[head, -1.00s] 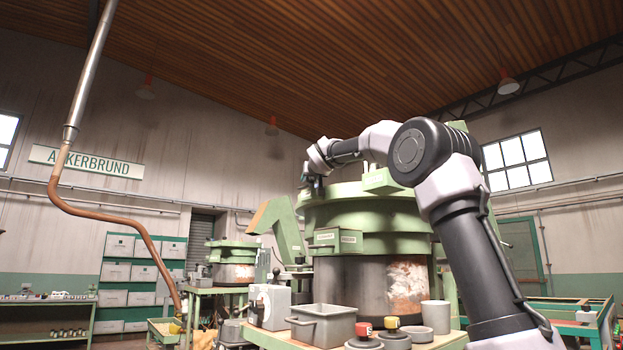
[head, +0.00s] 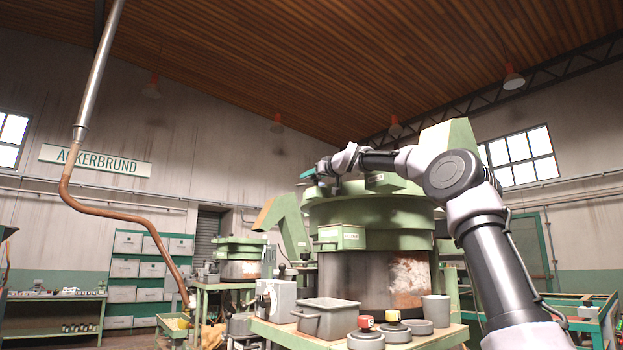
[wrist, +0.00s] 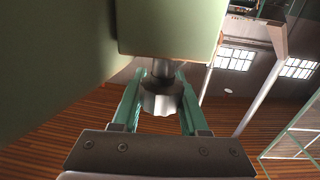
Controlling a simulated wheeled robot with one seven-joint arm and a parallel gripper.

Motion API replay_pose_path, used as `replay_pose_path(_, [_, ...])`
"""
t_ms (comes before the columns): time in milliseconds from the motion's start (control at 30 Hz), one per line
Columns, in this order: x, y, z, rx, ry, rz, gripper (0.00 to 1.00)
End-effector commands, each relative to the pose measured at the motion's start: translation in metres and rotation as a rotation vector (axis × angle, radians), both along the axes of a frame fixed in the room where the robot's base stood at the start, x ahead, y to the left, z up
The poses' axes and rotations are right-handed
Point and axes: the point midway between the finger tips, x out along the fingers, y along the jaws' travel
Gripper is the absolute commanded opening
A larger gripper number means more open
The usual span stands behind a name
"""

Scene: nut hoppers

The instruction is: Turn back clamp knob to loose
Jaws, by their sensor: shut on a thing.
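The clamp knob (wrist: 162,101) is a grey metal knob with a scalloped edge, on a short stem at a pale green block (wrist: 170,28). The wrist view shows it between the two teal fingers of my gripper (wrist: 158,88), which is shut on it. In the head view my gripper (head: 308,173) is at the upper left rim of the big green hopper (head: 375,212), with its teal fingers pointing left. The knob itself cannot be made out in the head view. I cannot read its loose or tight setting.
A grey bin (head: 325,320), a grey-white box (head: 276,299), a grey cup (head: 436,310) and round lidded pots stand on the table in front of the hopper. A smaller green hopper (head: 238,262) stands behind left. A copper pipe (head: 115,220) hangs at left.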

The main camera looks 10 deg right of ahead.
Motion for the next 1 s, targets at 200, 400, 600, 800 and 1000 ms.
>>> replay_pose_path(200, [-0.0001,0.0005,-0.0011,-0.002,0.002,0.016,0.00])
replay_pose_path(400, [0.0000,0.0008,-0.0015,-0.003,0.003,0.017,0.00])
replay_pose_path(600, [0.0000,0.0007,-0.0016,-0.003,0.003,0.016,0.73])
replay_pose_path(800, [-0.0001,0.0006,-0.0011,-0.002,0.002,0.016,0.73])
replay_pose_path(1000, [-0.0024,-0.0012,-0.0005,-0.002,0.001,0.015,0.73])
